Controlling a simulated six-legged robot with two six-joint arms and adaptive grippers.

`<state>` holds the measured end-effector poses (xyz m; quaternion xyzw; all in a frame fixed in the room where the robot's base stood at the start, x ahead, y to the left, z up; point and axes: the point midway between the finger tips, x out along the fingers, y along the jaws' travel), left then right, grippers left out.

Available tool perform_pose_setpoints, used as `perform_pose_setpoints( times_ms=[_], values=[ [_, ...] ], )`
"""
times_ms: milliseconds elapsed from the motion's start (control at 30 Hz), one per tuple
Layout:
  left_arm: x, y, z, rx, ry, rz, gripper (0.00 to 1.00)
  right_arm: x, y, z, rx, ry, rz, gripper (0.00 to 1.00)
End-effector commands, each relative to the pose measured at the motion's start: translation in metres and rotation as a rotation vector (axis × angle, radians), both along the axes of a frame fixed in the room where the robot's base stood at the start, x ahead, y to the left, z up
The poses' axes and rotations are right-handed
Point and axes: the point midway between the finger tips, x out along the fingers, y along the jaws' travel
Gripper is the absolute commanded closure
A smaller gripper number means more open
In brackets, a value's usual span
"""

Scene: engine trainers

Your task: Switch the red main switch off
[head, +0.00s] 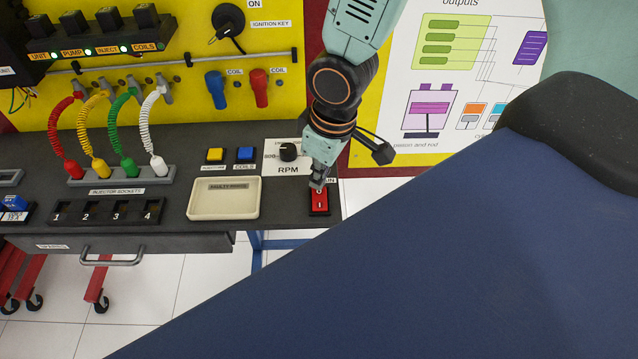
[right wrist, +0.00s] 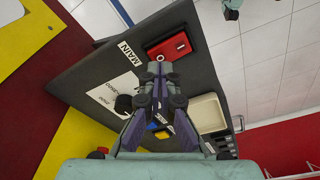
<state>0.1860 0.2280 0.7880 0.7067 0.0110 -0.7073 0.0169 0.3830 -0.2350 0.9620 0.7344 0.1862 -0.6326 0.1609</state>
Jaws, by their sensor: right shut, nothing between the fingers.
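The red main switch (head: 319,204) is a rocker in a black frame at the right front corner of the dark bench panel, with O at its upper end and I at its lower end. It also shows in the right wrist view (right wrist: 168,48), just beyond my fingertips. I cannot tell which half is pressed in. My right gripper (head: 318,184) is shut and empty, pointing down at the O end and covering part of the MAIN label. It shows in the wrist view too (right wrist: 160,72). Whether the tips touch the switch is unclear. My left gripper is not in view.
Left of the switch lies a cream tray (head: 223,212). The black RPM knob (head: 288,151), a yellow button (head: 215,155) and a blue button (head: 245,154) are behind. Coiled injector leads (head: 112,135) stand further left. The bench ends just right of the switch.

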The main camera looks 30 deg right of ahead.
Motion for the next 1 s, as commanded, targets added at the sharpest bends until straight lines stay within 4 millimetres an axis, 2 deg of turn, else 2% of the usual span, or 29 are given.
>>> perform_pose_setpoints(
  times_ms=[1000],
  values=[
    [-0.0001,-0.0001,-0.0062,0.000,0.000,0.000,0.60,-0.0001,0.0000,-0.0062,0.000,0.000,0.000,1.00]
  ],
)
